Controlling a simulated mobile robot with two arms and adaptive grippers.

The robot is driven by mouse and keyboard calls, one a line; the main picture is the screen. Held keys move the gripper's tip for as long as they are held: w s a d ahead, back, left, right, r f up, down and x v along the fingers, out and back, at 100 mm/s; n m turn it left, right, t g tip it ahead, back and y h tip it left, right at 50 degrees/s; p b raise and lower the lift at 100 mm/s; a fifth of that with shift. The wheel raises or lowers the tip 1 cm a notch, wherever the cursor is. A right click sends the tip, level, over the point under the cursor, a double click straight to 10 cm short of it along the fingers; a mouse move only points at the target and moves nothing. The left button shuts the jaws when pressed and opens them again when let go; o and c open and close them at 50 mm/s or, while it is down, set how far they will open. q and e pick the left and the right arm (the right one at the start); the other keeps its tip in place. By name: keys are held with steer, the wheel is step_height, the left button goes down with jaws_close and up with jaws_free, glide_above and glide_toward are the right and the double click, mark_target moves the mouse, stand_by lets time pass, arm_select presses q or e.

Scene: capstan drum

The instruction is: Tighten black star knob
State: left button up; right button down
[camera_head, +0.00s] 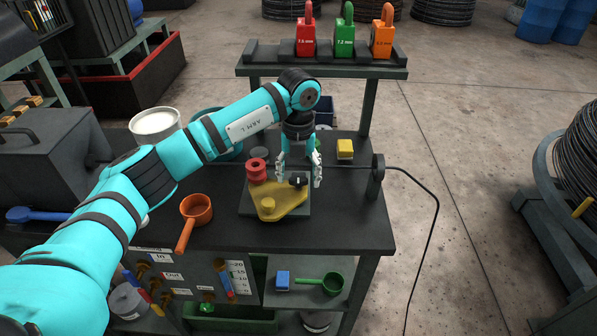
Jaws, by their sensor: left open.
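A small black star knob (298,180) sits on a yellow plate (283,200) of the fixture on the dark workbench. My left gripper (299,177) points down over the knob with its fingers apart, one on each side of it. Whether the fingertips touch the knob I cannot tell. My right gripper is not in view.
An orange ladle (197,208) lies left of the fixture, with a white pot (155,124) behind it. A yellow block (345,149) lies behind right. A black post (376,176) with a cable stands at the bench's right edge. The bench front right is clear.

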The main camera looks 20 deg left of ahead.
arm_select(q)
steer(key=c, duration=0.9)
steer(key=shift+c, duration=1.3)
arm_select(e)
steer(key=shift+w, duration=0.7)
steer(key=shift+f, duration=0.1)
